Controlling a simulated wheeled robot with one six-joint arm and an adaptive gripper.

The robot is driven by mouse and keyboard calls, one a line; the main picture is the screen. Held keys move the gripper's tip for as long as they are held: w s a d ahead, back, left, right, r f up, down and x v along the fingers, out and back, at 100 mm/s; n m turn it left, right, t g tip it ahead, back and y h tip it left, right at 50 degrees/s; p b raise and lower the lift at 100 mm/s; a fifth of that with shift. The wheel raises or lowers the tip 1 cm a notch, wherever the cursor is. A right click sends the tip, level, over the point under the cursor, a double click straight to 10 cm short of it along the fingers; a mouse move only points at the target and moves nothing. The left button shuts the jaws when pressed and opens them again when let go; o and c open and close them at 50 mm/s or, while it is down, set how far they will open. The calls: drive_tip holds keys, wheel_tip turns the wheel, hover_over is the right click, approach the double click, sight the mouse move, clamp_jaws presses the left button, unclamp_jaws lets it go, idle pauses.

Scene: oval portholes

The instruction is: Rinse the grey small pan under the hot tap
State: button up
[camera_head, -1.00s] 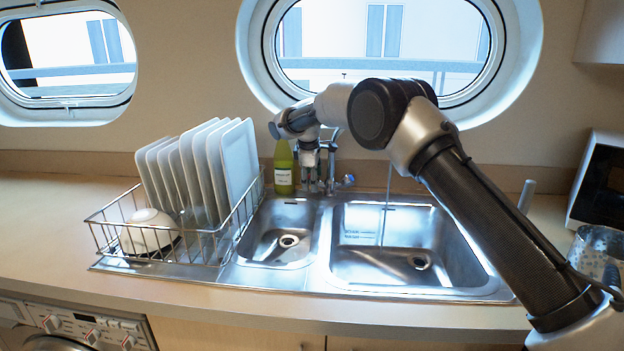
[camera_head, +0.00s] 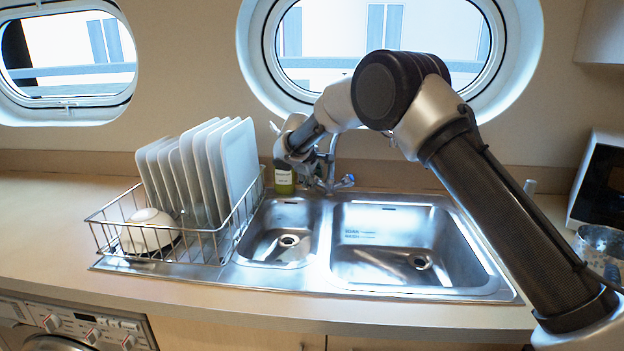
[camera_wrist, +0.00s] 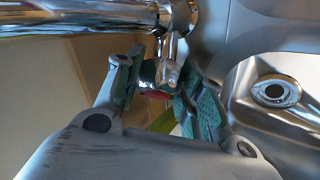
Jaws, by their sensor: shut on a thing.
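My gripper (camera_head: 308,172) is at the taps behind the sink. In the wrist view its green-padded fingers (camera_wrist: 160,92) are closed around a chrome tap handle with a red mark (camera_wrist: 155,95), the hot tap. The fingers hide part of this handle. The cold tap's blue-marked handle (camera_head: 345,181) stands just to the right. No water stream shows over the right basin (camera_head: 400,245). I cannot make out the grey small pan for certain; a grey upright piece, perhaps a handle (camera_head: 530,187), shows beside my arm, its lower part hidden.
A wire rack (camera_head: 215,245) with white plates (camera_head: 235,160) and a bowl (camera_head: 150,230) stands left. A green bottle (camera_head: 284,180) is behind my gripper. A metal vessel (camera_head: 600,242) and a white appliance (camera_head: 603,180) stand right.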

drive_tip(key=shift+m+t, duration=0.3)
drive_tip(key=o, duration=1)
drive_tip(key=v, duration=1.2)
